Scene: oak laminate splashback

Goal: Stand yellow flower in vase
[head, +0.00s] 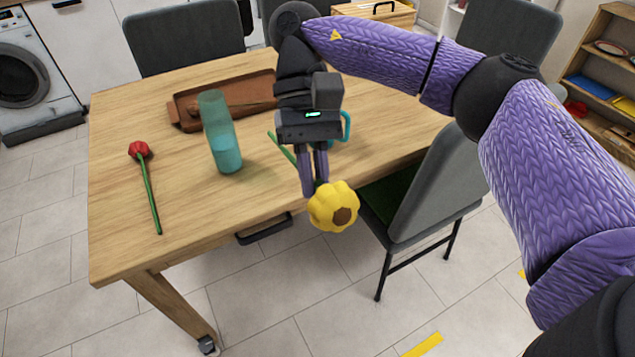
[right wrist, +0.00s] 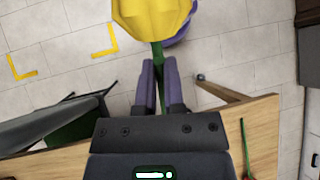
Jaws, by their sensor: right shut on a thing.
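The yellow flower (head: 333,207) has a brown centre and a green stem. My right gripper (head: 314,190) is shut on the stem just below the bloom, beyond the table's near edge. Part of the stem shows left of the gripper, over the table. In the right wrist view the yellow bloom (right wrist: 153,14) is at the top, with its green stem between the fingers (right wrist: 158,78). A teal see-through vase (head: 222,135) stands upright on the table, left of the gripper and apart from it. My left gripper is not in view.
A red flower (head: 146,185) lies on the wooden table (head: 190,245) at the left. A brown tray (head: 185,112) lies behind the vase. A teal handle (head: 346,127) shows behind my right gripper. A grey chair (head: 425,190) stands at the table's right side.

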